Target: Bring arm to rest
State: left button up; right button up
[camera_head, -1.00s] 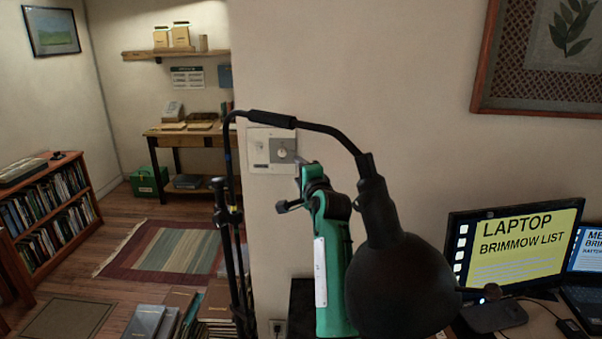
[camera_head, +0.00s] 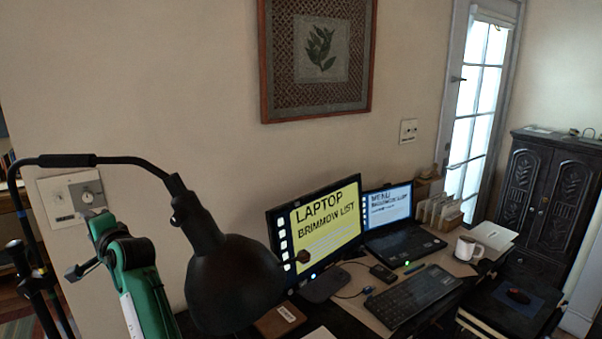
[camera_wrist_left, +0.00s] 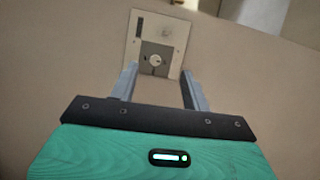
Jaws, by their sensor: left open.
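My left gripper (camera_wrist_left: 160,70) is open and empty in the left wrist view. Its two grey fingers stand apart in front of its green body. Beyond the fingertips is a pale wall plate with a round dial (camera_wrist_left: 157,42); I cannot tell the distance to it. The head view shows the plate (camera_head: 72,195) on the wall at the left. I cannot clearly make out the left fingers in the head view. A green piece with a white label stands beside the lamp there; I cannot tell whether it is mine. My right gripper is in neither view.
A black gooseneck lamp (camera_head: 235,285) fills the lower left foreground. Behind it, the desk holds a monitor (camera_head: 318,232), a laptop (camera_head: 405,240), a keyboard (camera_head: 412,297) and a white mug (camera_head: 467,249). A dark carved cabinet (camera_head: 540,195) stands at the right beside a glazed door (camera_head: 480,100).

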pick_arm(q)
jog(key=s+d+f+n+h, duration=0.1)
jog(key=s+d+f+h, duration=0.55)
jog(key=f, duration=0.65)
jog(key=s+d+f+n+h, duration=0.1)
jog(key=s+d+f+h, duration=0.2)
jog(key=s+d+f, duration=0.75)
jog(key=s+d+f+n+g+h, duration=0.1)
jog(key=s+d+f+g+h, duration=0.2)
jog(key=s+d+f, duration=0.55)
jog(key=s+d+f+g+h, duration=0.2)
jog(key=s+d+f+h, duration=0.3)
jog(key=s, duration=0.6)
notch_tip(320, 180, down, 30)
jog(key=d+g+y, duration=0.1)
jog(key=y, duration=0.1)
jog(key=s+a+f+g, duration=0.1)
jog(key=s+a+f, duration=0.2)
jog(key=s+f, duration=1.6)
jog(key=shift+s+a+f, duration=0.15)
jog(key=shift+s+f, duration=0.05)
jog(key=shift+f, duration=0.05)
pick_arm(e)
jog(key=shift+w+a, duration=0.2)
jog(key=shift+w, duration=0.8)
